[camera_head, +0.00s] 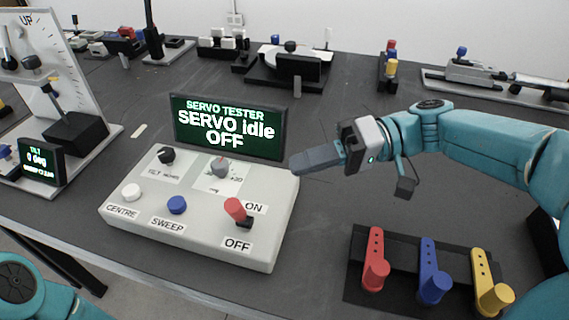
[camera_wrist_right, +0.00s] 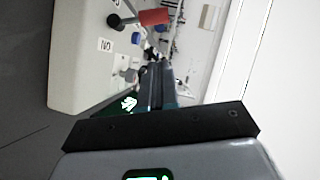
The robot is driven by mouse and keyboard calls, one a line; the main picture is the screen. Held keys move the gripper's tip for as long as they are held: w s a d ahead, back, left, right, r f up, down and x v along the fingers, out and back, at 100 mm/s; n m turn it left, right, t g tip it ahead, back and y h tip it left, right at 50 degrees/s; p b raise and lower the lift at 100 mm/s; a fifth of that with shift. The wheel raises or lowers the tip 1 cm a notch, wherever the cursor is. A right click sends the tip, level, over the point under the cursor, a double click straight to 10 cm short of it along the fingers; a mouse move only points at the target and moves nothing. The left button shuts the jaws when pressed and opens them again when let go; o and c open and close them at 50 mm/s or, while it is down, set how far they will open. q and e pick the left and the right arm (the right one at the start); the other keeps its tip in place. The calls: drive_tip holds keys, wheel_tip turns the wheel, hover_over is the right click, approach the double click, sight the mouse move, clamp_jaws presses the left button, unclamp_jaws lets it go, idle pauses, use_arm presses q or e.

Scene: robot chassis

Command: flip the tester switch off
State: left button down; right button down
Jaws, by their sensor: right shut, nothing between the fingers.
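The servo tester (camera_head: 190,240) is a pale box with a dark screen (camera_head: 226,127) reading "SERVO idle OFF". Its red-capped switch (camera_head: 235,210) stands at the box's right side between the ON label (camera_head: 255,208) and the OFF label (camera_head: 237,244). The wrist view also shows the red switch (camera_wrist_right: 153,17) at the top. My right gripper (camera_head: 297,164) is shut and empty, just above and right of the tester's back right corner, apart from the switch. Its fingers (camera_wrist_right: 160,88) show in the wrist view. My left gripper is out of view; only part of my left arm shows.
The tester also carries a black knob (camera_head: 166,156), a grey dial (camera_head: 219,172), a white button (camera_head: 131,192) and a blue button (camera_head: 177,205). A rack with red, blue and yellow levers (camera_head: 428,270) lies at the right front. A tilt rig (camera_head: 60,90) stands left. Bare table lies behind the screen.

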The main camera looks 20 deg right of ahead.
drive_tip(key=v, duration=0.4)
drive_tip(key=shift+d, duration=0.45)
drive_tip(key=shift+w, duration=0.1)
drive_tip(key=shift+s+f, duration=0.1)
drive_tip(key=shift+s, duration=0.1)
